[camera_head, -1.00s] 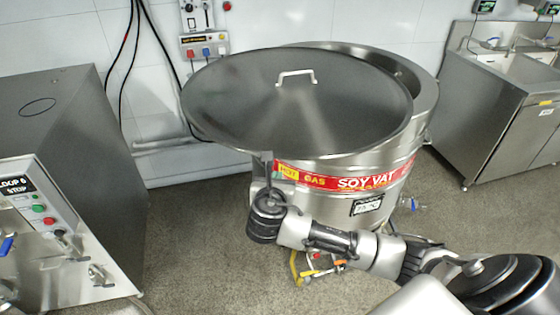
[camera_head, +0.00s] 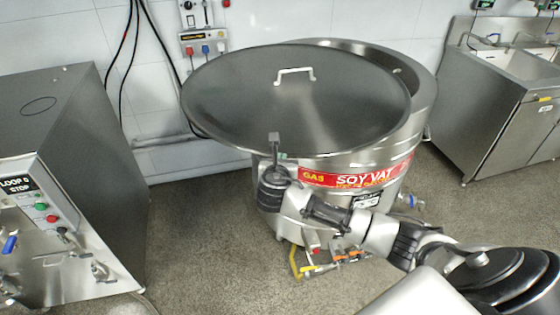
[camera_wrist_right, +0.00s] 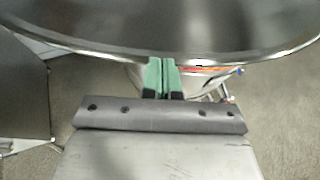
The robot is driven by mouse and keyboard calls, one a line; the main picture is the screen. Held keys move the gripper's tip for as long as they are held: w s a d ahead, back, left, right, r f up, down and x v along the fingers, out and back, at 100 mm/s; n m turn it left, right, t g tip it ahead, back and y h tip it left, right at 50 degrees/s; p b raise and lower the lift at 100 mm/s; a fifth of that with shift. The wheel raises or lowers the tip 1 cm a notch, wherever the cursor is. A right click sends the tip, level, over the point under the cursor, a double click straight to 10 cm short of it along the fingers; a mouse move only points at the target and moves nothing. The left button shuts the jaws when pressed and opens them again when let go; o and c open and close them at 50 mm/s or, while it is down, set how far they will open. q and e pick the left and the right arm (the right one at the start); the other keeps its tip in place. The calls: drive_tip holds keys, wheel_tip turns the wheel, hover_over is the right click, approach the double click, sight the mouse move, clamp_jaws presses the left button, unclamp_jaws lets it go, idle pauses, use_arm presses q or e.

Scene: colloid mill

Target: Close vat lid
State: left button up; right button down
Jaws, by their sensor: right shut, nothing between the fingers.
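The round steel vat lid (camera_head: 300,105) with a white handle (camera_head: 294,75) lies over the vat (camera_head: 340,195), shifted to the left, and overhangs the vat's left side. A crescent of the vat's rim and top (camera_head: 400,65) shows uncovered at the back right. My right gripper (camera_head: 274,140) is shut and empty at the lid's front left edge. In the right wrist view its green fingertips (camera_wrist_right: 162,75) are together, close to the lid's edge (camera_wrist_right: 160,52); I cannot tell if they touch. My left gripper is out of view.
A steel machine with buttons (camera_head: 60,190) stands at the left. A steel sink unit (camera_head: 500,100) stands at the right. Yellow and orange pipe fittings (camera_head: 310,265) sit low at the vat's front. Floor is clear between the machine and the vat.

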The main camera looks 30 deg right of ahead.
approach(327, 120)
drive_tip(key=a+f, duration=0.1)
drive_tip(key=a, duration=0.1)
drive_tip(key=w+a, duration=0.1)
drive_tip(key=a, duration=0.1)
drive_tip(key=w+a+f, duration=0.1)
drive_tip(key=a, duration=0.1)
drive_tip(key=shift+w+f+p, duration=0.15)
drive_tip(key=shift+f+p, duration=0.15)
drive_tip(key=shift+p, duration=0.05)
drive_tip(key=w+d, duration=0.1)
drive_tip(key=d, duration=0.2)
drive_tip(key=w+d+b, duration=0.1)
drive_tip(key=d, duration=0.3)
drive_tip(key=w+d+b, duration=0.1)
drive_tip(key=w+d, duration=0.1)
drive_tip(key=d, duration=0.1)
drive_tip(key=shift+w+d, duration=0.1)
drive_tip(key=shift+d, duration=0.3)
